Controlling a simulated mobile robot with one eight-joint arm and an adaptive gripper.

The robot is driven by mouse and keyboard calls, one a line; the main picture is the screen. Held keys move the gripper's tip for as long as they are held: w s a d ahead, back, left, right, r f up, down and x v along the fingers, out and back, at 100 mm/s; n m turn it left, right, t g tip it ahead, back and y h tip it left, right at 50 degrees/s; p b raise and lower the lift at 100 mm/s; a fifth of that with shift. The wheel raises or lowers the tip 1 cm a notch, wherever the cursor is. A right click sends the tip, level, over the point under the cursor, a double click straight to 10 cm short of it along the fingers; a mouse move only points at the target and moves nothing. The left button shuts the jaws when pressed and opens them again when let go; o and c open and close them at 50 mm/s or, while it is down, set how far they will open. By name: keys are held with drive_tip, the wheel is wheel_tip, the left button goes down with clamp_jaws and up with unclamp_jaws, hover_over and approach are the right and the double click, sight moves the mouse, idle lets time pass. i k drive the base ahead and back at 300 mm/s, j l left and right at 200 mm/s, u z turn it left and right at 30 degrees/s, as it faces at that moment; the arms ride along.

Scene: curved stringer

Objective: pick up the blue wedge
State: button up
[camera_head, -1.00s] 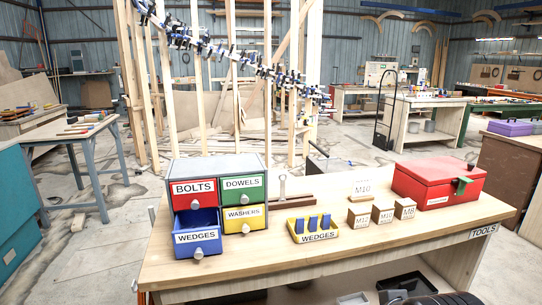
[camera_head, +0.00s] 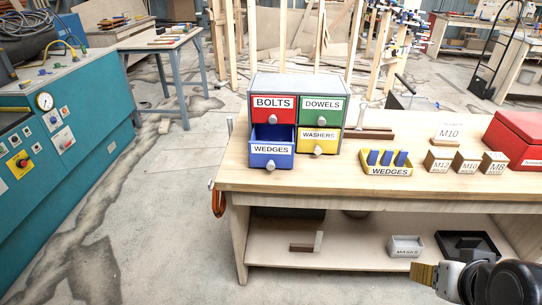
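Several blue wedges (camera_head: 387,158) stand side by side in a yellow tray labelled WEDGES (camera_head: 386,170) on the workbench, right of the small drawer cabinet. The cabinet's blue drawer labelled WEDGES (camera_head: 271,151) is pulled out; I cannot make out a wedge in it. My gripper (camera_head: 424,274) shows at the bottom right, low in front of the bench and well apart from the tray. Its finger end looks brownish yellow, and I cannot tell whether it is open or shut.
The wooden workbench (camera_head: 335,184) has a lower shelf with a MASKS bin (camera_head: 405,246) and a black tray (camera_head: 468,245). Wooden blocks (camera_head: 439,160) and a red toolbox (camera_head: 517,138) stand right of the wedges. A teal machine (camera_head: 70,125) is at left; floor between is clear.

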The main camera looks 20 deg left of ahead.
sight(399, 160)
drive_tip(key=i+l+u, duration=0.2)
drive_tip(key=i+l, duration=0.2)
drive_tip(key=i, duration=0.25)
drive_tip(key=i+l+u, duration=0.25)
drive_tip(key=i+l, duration=0.3)
drive_tip(key=i, duration=0.1)
